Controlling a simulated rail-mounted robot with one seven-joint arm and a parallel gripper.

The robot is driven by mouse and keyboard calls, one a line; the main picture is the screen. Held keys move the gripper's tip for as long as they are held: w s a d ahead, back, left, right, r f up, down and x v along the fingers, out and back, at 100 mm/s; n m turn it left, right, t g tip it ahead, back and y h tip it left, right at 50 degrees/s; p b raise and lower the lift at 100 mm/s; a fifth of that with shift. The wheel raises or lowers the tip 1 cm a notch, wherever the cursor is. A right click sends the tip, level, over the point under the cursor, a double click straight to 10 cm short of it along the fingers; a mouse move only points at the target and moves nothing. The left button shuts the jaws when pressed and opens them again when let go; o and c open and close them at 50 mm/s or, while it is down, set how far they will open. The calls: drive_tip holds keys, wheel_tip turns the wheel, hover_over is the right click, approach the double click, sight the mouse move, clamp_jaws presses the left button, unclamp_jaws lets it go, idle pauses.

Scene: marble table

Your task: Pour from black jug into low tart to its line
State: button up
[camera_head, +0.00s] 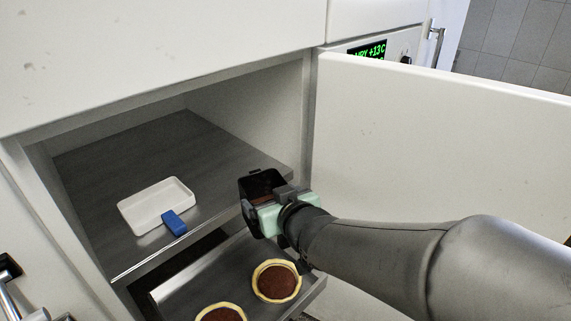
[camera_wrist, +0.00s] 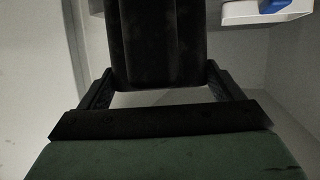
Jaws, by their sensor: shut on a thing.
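My gripper (camera_wrist: 160,88) is shut on the black jug (camera_wrist: 155,40), which fills the upper middle of the wrist view. In the head view the black jug (camera_head: 247,188) is held at the front right edge of the upper shelf, with dark brown contents visible inside its open top. The jug looks close to upright. Two tarts with pale crusts and brown filling sit on the lower shelf: one tart (camera_head: 276,282) below the jug and another tart (camera_head: 221,314) cut off by the bottom edge. I cannot make out a fill line on either. No stream shows.
The upper shelf (camera_head: 120,150) holds a white tray (camera_head: 155,203) with a blue block (camera_head: 174,222) at its front edge.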

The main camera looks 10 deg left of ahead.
drive_tip(key=d+f+b, duration=0.2)
drive_tip(key=f+b, duration=0.6)
drive_tip(key=f, duration=0.1)
drive_tip(key=d+f+b, duration=0.3)
drive_tip(key=f+b, duration=0.4)
drive_tip(key=f, duration=0.3)
drive_tip(key=shift+w+f+g+y+b, duration=0.3)
drive_tip(key=shift+w+b, duration=0.1)
drive_tip(key=shift+w, duration=0.05)
wheel_tip(320, 180, down, 3)
drive_tip(key=shift+f+g+h+p, duration=0.15)
drive_tip(key=shift+g+h+p, duration=0.45)
drive_tip(key=shift+h+p, duration=0.1)
drive_tip(key=shift+w+a+r+g+h+p, duration=0.15)
drive_tip(key=shift+g+h+p, duration=0.25)
drive_tip(key=shift+p, duration=1.35)
drive_tip(key=shift+w+r+g+h+p, duration=0.15)
drive_tip(key=shift+g+h+p, duration=0.25)
drive_tip(key=shift+p, duration=1.35)
drive_tip(key=shift+a+r+g+h+p, duration=0.1)
drive_tip(key=shift+r+g+h+p, duration=0.3)
drive_tip(key=shift+p, duration=1.35)
drive_tip(key=shift+f, duration=0.2)
drive_tip(key=shift+w+a+r+g+h, duration=0.1)
drive_tip(key=shift+w+a+g+h, duration=0.2)
drive_tip(key=shift+g+h, duration=0.3)
drive_tip(key=shift+w+a+r+g+h, duration=0.1)
drive_tip(key=shift+w+a+g+h, duration=0.25)
drive_tip(key=shift+g, duration=0.45)
